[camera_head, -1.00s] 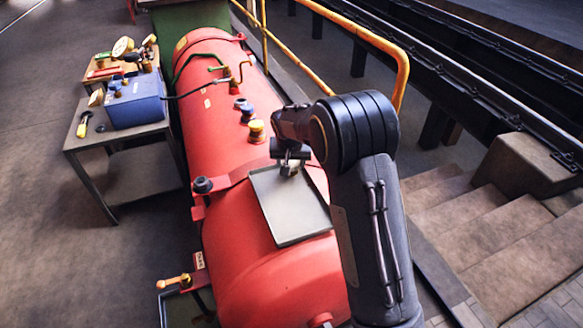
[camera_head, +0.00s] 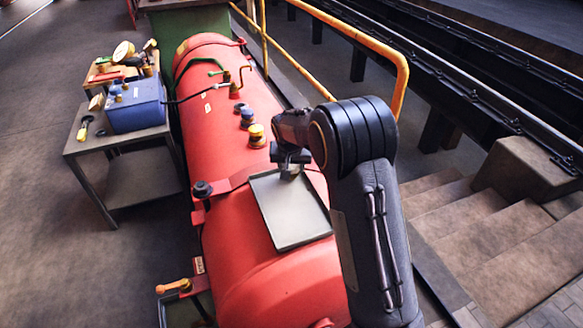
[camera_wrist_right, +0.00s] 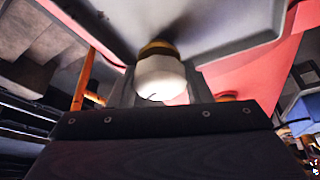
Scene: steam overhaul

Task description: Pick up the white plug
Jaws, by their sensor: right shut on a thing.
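The white plug (camera_wrist_right: 160,78), with a brass-coloured band, shows in the right wrist view between the two fingers of my right gripper. My right gripper (camera_head: 290,172) is shut on the plug, over the far end of a grey tray (camera_head: 290,222) on top of the red boiler. In the head view the gripper largely hides the plug. I cannot tell whether the plug still touches the tray. My left gripper is not in view.
On the red boiler (camera_head: 225,130) stand a yellow-topped fitting (camera_head: 257,134), a blue one (camera_head: 247,117) and a dark knob (camera_head: 202,189). A blue box (camera_head: 135,105) sits on a side table at left. Yellow railing (camera_head: 385,48) and steps lie to the right.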

